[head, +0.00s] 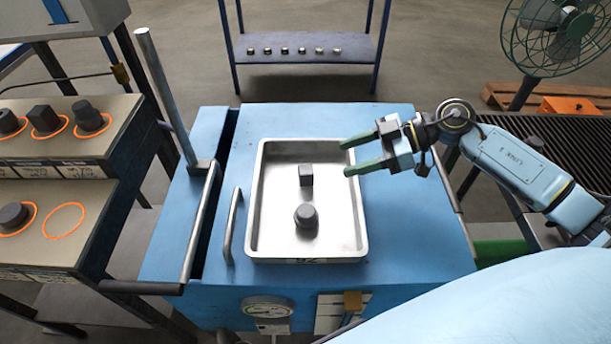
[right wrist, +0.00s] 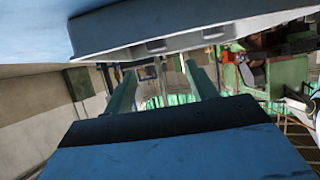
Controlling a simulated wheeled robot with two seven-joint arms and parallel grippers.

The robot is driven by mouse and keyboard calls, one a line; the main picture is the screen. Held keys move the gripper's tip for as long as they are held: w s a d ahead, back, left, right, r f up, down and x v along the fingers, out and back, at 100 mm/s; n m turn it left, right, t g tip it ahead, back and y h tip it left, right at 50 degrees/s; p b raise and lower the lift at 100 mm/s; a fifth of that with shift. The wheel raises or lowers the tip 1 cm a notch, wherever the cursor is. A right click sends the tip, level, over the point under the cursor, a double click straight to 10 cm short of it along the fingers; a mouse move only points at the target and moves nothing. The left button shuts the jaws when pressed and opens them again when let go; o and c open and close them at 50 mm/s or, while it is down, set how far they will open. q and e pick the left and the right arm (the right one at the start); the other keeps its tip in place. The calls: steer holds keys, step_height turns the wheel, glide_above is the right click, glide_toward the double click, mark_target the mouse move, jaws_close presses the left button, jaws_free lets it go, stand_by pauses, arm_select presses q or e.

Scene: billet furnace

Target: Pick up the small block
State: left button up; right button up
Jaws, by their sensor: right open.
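The small block (head: 306,174) is a dark grey cube-like piece. It lies in the metal tray (head: 253,200), a little above the tray's middle in the head view. A larger dark rounded piece (head: 306,216) lies below it in the same tray. My right gripper (head: 346,157) is open and empty, with its green fingers over the tray's right rim, to the right of the small block and apart from it. The fingers (right wrist: 161,85) also show in the right wrist view, with nothing between them. The block cannot be made out there. My left gripper is not in view.
The tray stands on a blue cart (head: 400,225) with a grey handle (head: 229,225) and an upright post (head: 165,95) at its left. A stepped bench (head: 85,215) with dark pieces in orange rings is at left. A fan (head: 560,35) stands at back right.

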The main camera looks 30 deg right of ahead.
mark_target(310, 169)
steer(key=x, duration=0.4)
steer(key=shift+w+a+f+b, duration=0.2)
steer(key=shift+a+b, duration=0.1)
steer(key=shift+b, duration=0.05)
steer(key=b+x, duration=0.1)
steer(key=x, duration=0.3)
steer(key=shift+w+d+f, duration=0.1)
steer(key=shift+w+d, duration=0.05)
steer(key=shift+d, duration=0.05)
steer(key=shift+w+a+f, duration=0.15)
steer(key=shift+a, duration=0.2)
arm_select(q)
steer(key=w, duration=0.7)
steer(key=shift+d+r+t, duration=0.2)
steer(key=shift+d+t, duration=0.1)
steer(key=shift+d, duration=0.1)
arm_select(e)
steer(key=c, duration=1.2)
jaws_close()
